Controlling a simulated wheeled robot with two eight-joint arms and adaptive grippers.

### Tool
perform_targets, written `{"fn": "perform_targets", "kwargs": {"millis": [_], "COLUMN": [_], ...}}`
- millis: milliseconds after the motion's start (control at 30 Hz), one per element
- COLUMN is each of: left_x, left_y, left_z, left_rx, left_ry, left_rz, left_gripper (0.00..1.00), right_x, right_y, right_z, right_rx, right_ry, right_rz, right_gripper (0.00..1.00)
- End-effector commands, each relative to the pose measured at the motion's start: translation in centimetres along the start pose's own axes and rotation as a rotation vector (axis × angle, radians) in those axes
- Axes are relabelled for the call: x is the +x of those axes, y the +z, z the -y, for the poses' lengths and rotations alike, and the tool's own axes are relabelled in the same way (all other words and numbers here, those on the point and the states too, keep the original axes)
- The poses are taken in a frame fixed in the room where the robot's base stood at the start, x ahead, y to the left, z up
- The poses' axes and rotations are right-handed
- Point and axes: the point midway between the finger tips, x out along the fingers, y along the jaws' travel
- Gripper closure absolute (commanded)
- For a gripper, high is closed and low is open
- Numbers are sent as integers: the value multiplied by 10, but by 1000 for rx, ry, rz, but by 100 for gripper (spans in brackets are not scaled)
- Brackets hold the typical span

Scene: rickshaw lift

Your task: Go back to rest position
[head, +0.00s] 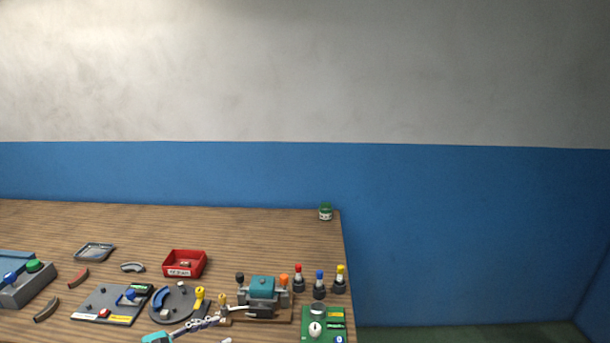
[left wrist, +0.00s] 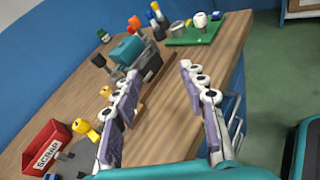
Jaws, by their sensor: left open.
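My left gripper (head: 208,323) comes in at the bottom edge of the head view, over the front of the wooden table. In the left wrist view my left gripper (left wrist: 160,72) has its two fingers wide apart with nothing between them; bare table shows in the gap. Beyond the fingertips stands a teal and grey device (left wrist: 128,50) on a wooden base, which also shows in the head view (head: 262,288). My right gripper is in neither view.
The wooden table (head: 250,232) holds a red scrap bin (head: 185,264), a round dark fixture (head: 178,302), a grey board (head: 112,303), a green board (head: 323,323) and several coloured-cap bottles (head: 319,284). A green jar (head: 326,212) stands near the back right corner. The table's back strip is mostly clear.

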Motion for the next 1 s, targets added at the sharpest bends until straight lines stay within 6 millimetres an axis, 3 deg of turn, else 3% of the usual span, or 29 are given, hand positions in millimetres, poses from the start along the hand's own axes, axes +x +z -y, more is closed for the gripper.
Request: {"fn": "perform_targets", "kwargs": {"millis": [167, 333, 467, 600, 800, 1000], "left_x": [14, 17, 4, -22, -56, -70], "left_y": [5, 7, 4, 1, 0, 1], "left_z": [28, 70, 106, 134, 150, 152], "left_rx": [215, 567, 950, 1385, 1891, 2101], "left_ry": [-64, -189, -347, -548, -805, -924], "left_rz": [-146, -337, -493, -624, -724, -755], "left_gripper": [58, 58, 58, 58, 58, 58], "right_x": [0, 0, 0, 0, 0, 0], "right_y": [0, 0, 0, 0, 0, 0], "right_z": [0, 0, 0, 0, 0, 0], "right_rx": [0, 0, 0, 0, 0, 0], "right_ry": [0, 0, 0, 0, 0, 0], "right_rz": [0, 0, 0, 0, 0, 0], "right_gripper": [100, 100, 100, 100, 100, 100]}}
